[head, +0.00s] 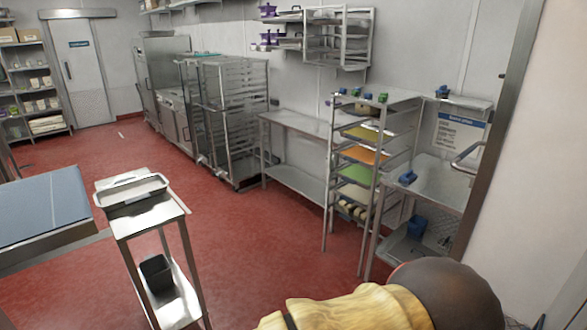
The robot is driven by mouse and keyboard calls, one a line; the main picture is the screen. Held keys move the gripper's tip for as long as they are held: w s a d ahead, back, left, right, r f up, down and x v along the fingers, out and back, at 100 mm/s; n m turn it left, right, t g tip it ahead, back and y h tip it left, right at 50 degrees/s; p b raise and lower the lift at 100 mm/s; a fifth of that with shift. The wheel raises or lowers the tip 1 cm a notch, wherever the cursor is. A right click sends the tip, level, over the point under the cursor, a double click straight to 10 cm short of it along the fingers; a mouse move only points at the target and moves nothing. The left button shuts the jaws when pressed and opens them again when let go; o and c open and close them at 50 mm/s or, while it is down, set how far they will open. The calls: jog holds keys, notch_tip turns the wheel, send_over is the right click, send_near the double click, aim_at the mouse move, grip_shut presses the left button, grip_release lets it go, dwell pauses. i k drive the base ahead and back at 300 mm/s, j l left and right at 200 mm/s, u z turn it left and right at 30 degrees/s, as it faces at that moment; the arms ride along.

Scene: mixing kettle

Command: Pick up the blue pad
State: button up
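No thing in the head view can be told for certain as the blue pad. Several small blue items show at the right. One blue item (443,91) is on the top right shelf, another blue item (407,177) is on the middle steel surface, and a larger blue item (417,226) is on the lower shelf. Small blue and green items (382,98) also sit on top of the tray rack. They are too small to tell their exact form. My gripper is not in view, so its state and what it may hold are hidden.
A steel trolley with a tray (130,191) and a dark bin (157,274) stands front left, beside a blue-topped table (40,207). The tray rack (328,180) holds coloured boards. A yellow, brown-ended shape fills the bottom right. Red floor (245,235) is clear in the middle.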

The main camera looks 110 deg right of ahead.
aim_at(409, 177)
jog(key=z, duration=4.65)
jog(key=i+j+z, duration=0.15)
jog(key=i, duration=0.55)
jog(key=i+j+z, duration=0.1)
jog(key=i+j, duration=0.3)
jog(key=i, duration=0.3)
jog(key=i+j+z, duration=0.15)
jog(key=i+j, duration=0.2)
jog(key=i, duration=0.3)
jog(key=i+j+z, duration=0.1)
jog(key=i+j, duration=0.35)
jog(key=i, duration=0.2)
jog(key=i+j+z, duration=0.15)
jog(key=i+j, duration=0.3)
jog(key=i, duration=0.2)
